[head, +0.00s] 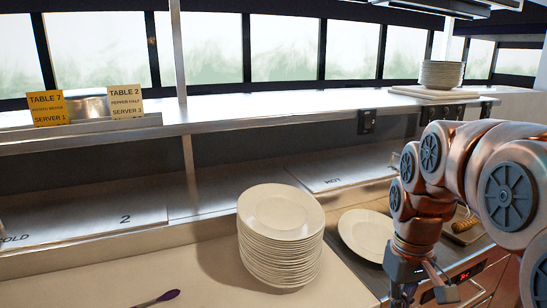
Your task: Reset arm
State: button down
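My arm comes in from the right side of the head view, in copper and dark grey. Its end bends down toward the counter. My gripper (424,290) is at the bottom right, partly cut off by the lower edge of the view. Its fingertips are not clearly seen, so I cannot tell whether it is open or shut. No held object can be made out. It is in front of a single white plate (366,233), to the right of a tall stack of white plates (280,222).
A spoon-like utensil with a purple end (168,296) lies on the front counter (75,285). Order tickets (47,107) stand on the upper shelf (230,112), with another plate stack (441,74) at its right. A tray with food (463,228) is partly behind my arm. The left counter is mostly clear.

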jog(key=s+a+f+m, duration=0.1)
jog(key=s+a+f, duration=0.1)
jog(key=s, duration=0.7)
jog(key=s+a+f+m+p, duration=0.1)
jog(key=s+f, duration=0.3)
jog(key=s, duration=0.5)
jog(key=shift+s+a+f+g, duration=0.3)
jog(key=shift+a+f, duration=0.1)
jog(key=shift+a, duration=0.25)
